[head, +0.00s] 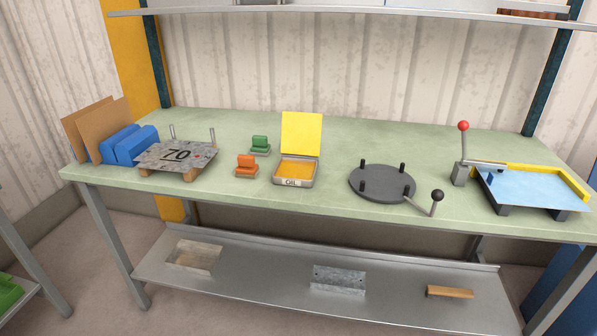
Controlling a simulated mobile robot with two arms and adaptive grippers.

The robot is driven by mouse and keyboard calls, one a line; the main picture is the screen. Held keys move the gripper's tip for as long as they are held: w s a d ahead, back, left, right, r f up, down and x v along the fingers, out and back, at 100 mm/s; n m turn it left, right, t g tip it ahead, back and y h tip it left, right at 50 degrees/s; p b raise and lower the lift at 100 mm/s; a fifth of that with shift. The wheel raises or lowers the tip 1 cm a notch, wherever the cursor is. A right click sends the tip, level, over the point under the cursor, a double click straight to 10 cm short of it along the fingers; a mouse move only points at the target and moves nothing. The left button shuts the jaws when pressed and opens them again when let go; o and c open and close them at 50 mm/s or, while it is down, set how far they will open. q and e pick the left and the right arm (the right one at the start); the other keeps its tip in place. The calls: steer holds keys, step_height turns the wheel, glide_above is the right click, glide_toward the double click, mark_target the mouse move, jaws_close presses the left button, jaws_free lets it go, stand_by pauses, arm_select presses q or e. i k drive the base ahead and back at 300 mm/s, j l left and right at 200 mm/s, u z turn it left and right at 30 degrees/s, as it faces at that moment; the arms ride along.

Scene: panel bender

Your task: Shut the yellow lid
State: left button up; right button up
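The yellow lid (301,134) stands open and roughly upright at the back edge of a small grey box (296,183) on the green workbench. The box has a label on its front that seems to read OIL. Its inside (296,167) is orange-yellow. Neither of my grippers shows in the head view.
An orange block (247,165) and a green block (260,146) stand left of the box. A grey round plate (382,183) with pegs and a black-knobbed lever (437,196) is to its right. Further right is a red-knobbed lever (463,127). The bench front before the box is clear.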

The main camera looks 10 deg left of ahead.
mark_target(301, 132)
steer(key=i+j+z, duration=0.1)
steer(key=j, duration=0.3)
steer(key=i+j, duration=0.15)
steer(key=j, duration=0.3)
steer(key=i+j+z, duration=0.15)
steer(key=j, duration=0.25)
steer(key=j+z, duration=0.1)
steer(key=j, duration=0.3)
steer(key=i, duration=0.05)
